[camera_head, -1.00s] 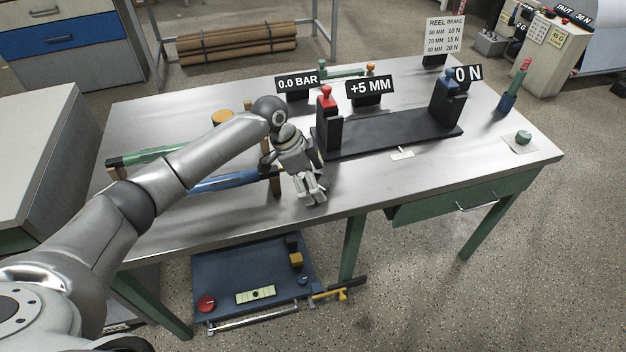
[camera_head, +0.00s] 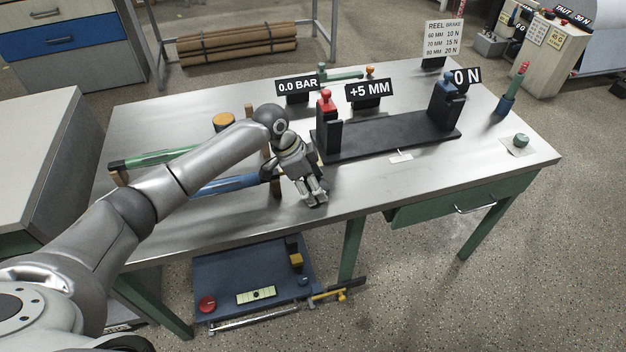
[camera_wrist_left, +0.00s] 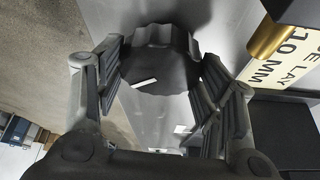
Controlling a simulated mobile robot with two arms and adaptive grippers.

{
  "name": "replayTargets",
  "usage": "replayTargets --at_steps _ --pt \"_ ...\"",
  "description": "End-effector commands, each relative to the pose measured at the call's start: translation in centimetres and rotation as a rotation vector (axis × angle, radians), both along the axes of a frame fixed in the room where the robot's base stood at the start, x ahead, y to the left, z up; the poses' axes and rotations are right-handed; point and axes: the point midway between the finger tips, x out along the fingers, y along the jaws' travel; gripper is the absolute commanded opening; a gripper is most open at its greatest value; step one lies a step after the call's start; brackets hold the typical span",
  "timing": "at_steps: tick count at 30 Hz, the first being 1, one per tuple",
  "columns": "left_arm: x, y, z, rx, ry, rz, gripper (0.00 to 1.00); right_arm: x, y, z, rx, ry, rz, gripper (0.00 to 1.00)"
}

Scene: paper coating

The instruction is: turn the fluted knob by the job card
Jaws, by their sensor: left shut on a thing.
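The dark fluted knob (camera_wrist_left: 160,60) shows in the left wrist view, with a white index line on its face. My left gripper (camera_wrist_left: 162,88) has its fingers on both sides of the knob and is shut on it. In the head view my left gripper (camera_head: 316,198) points down at the table's front edge, and hides the knob there. A pale printed card (camera_wrist_left: 285,66), cut off by the frame, reads partly "LAY 10 MM" to the right of the knob in the wrist view. My right gripper is not in view.
A black stand (camera_head: 385,134) with red-topped and blue-topped posts lies right of the gripper. Signs read "0.0 BAR" (camera_head: 298,86), "+5 MM" (camera_head: 369,90) and "0 N" (camera_head: 467,76). A blue roller (camera_head: 225,184) lies to the left. The table's right front is mostly clear.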

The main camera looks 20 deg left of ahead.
Motion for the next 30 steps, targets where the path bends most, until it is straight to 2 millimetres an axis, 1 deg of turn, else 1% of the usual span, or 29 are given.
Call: replayTargets --at_steps 1,8,12,18,24,30 --pt "-0.1 0.0 0.6 0.000 0.003 0.028 0.39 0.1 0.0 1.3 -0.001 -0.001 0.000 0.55" --pt "-0.3 -0.2 0.9 -0.001 0.005 0.210 0.39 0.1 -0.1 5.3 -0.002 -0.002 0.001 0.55" --pt "-0.4 -0.2 0.9 -0.002 0.006 0.344 0.39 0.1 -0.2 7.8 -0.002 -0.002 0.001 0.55" --pt "-0.4 -0.3 0.8 0.000 0.005 0.532 0.39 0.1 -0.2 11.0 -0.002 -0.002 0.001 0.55" --pt "-0.4 -0.4 0.6 -0.001 0.004 0.698 0.39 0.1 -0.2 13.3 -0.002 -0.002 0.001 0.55" --pt "-0.4 -0.4 0.4 -0.001 0.004 0.825 0.39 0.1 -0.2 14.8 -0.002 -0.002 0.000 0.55"
